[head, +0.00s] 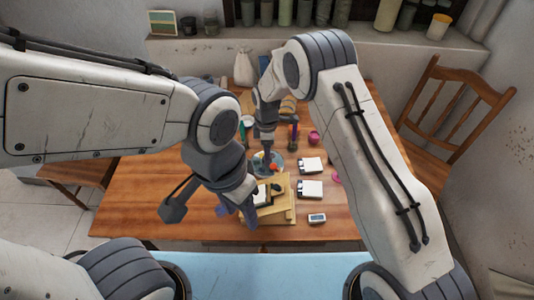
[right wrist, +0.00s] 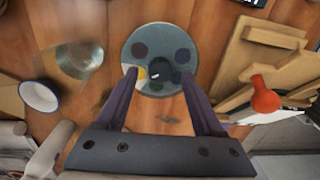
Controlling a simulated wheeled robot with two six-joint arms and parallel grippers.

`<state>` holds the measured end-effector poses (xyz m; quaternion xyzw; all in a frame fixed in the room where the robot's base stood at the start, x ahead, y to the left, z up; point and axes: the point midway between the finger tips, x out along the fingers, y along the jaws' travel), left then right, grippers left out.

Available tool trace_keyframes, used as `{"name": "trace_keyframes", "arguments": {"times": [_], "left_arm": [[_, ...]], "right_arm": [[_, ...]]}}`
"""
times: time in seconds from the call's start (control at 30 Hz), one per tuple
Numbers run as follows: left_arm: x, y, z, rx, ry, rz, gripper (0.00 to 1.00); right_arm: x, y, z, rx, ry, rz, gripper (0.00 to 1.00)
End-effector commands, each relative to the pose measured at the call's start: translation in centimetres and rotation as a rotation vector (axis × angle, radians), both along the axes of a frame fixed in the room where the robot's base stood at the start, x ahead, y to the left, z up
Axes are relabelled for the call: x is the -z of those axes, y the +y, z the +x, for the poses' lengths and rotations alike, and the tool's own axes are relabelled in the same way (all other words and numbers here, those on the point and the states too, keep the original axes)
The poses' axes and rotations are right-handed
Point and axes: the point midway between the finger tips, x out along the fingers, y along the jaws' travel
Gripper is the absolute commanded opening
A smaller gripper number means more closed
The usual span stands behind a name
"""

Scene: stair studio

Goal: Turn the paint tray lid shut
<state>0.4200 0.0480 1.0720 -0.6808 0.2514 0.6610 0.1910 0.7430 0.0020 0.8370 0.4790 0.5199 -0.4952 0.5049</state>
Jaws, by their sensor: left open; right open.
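The paint tray (right wrist: 160,40) is a round teal disc with dark round wells and one pale and yellow patch at its lower left; in the head view it shows in part as a blue disc (head: 256,160) under my right arm. A dark knob or hub sits near its middle. I cannot tell the lid's edge from the tray clearly. My right gripper (right wrist: 160,74) is open above the tray, its fingers on either side of the hub; contact cannot be told. My left gripper (head: 238,216) is open, low in front of the tray, by a wooden stand.
The wooden stand (head: 280,213) is close to my left gripper. White blocks (head: 311,164) and a small device (head: 317,218) lie at its right. In the right wrist view, a glass (right wrist: 80,58) and a white bowl (right wrist: 40,95) stand left, a red-orange bulb-shaped thing (right wrist: 265,97) right. The table's left side is clear.

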Motion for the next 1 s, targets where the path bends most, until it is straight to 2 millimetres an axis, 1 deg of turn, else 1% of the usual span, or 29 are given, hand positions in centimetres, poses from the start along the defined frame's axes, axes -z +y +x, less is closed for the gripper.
{"name": "trace_keyframes", "arguments": {"times": [0.1,0.2,0.47,0.5,0.57,0.6,0.63,0.67,1.0], "left_arm": [[-0.3,0.0,0.0,0.0,0.0,0.0,0.5],[-0.3,0.0,0.0,0.0,0.0,0.0,0.5],[-0.3,0.0,0.0,0.0,0.0,0.0,0.5],[-0.3,0.0,0.0,0.0,0.0,0.0,0.5],[-0.3,0.0,0.0,0.0,0.0,0.0,0.5],[-0.3,0.0,0.0,0.0,0.0,0.0,0.5],[-0.3,0.0,0.0,0.0,0.0,0.0,0.5],[-0.3,0.0,0.0,0.0,0.0,0.0,0.5],[-0.1,0.0,0.0,0.0,0.0,0.0,0.5]], "right_arm": [[1.1,0.0,0.0,0.0,0.0,0.0,0.69],[1.5,0.0,0.0,0.0,-0.001,0.001,0.69],[1.6,0.0,0.0,0.0,-0.002,0.001,0.69],[1.6,0.0,0.0,0.0,-0.002,0.001,0.54],[1.6,0.0,0.0,0.0,-0.001,0.001,0.31],[1.6,0.0,0.0,0.0,-0.001,0.001,0.16],[1.6,0.0,0.0,0.0,-0.001,0.001,0.04],[1.6,0.0,0.0,0.0,-0.001,0.001,0.0],[1.6,0.0,0.0,0.039,-0.001,0.001,0.0]]}}
